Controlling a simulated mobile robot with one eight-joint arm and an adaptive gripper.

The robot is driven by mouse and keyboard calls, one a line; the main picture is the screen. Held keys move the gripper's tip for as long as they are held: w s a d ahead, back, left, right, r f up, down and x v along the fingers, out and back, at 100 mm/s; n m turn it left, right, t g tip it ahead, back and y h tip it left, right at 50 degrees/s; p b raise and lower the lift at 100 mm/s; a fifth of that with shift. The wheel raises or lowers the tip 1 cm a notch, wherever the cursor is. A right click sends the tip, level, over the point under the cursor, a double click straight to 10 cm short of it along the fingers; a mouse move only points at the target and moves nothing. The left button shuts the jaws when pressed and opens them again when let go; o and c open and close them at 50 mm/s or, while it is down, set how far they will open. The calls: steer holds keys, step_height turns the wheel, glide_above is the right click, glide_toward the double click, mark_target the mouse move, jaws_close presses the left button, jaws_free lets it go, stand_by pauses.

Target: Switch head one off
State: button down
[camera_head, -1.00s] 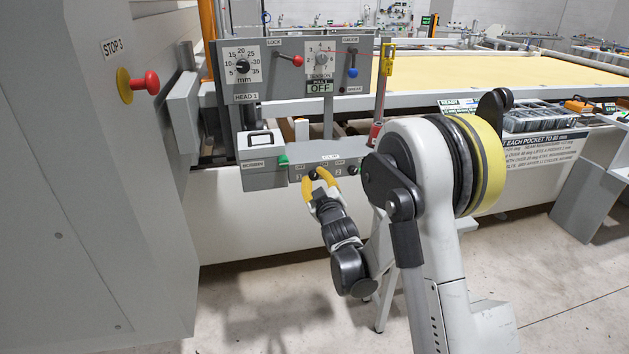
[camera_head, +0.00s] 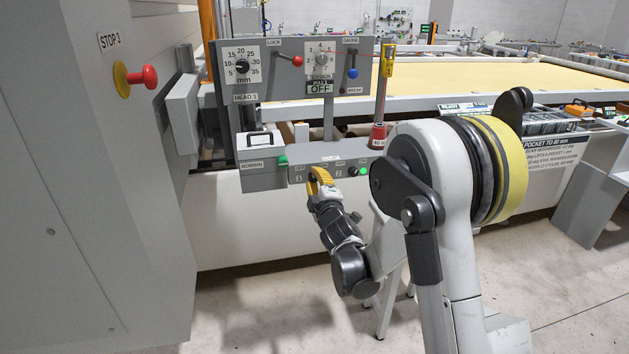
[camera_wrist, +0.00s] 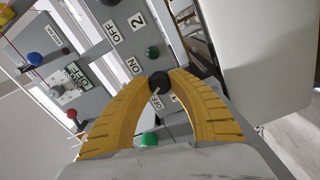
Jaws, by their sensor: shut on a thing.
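The grey switch box (camera_head: 330,166) stands below the head 1 panel (camera_head: 300,66). My gripper (camera_head: 318,172) reaches its left part, where the fingers hide the switch in the head view. In the wrist view my yellow fingers (camera_wrist: 161,84) are shut on a black rotary knob (camera_wrist: 159,81). The knob's pale pointer is directed down-left, away from the ON label (camera_wrist: 132,65). A dark green lamp (camera_wrist: 152,52) is just beyond the knob. Switch two's plate (camera_wrist: 137,21) lies farther up. A bright green lamp (camera_head: 362,171) shows at the box's right end.
The bobbin box (camera_head: 263,167) with its green button (camera_head: 283,160) is left of the switches. A red-based post (camera_head: 379,136) stands behind the box, near my arm. A red stop button (camera_head: 150,76) is on the left cabinet. Open floor lies in front.

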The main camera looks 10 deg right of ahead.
stand_by(0.4)
steer(key=c, duration=1.2)
jaws_free()
steer(key=shift+o, duration=0.2)
steer(key=shift+s, duration=0.1)
steer(key=s, duration=1.2)
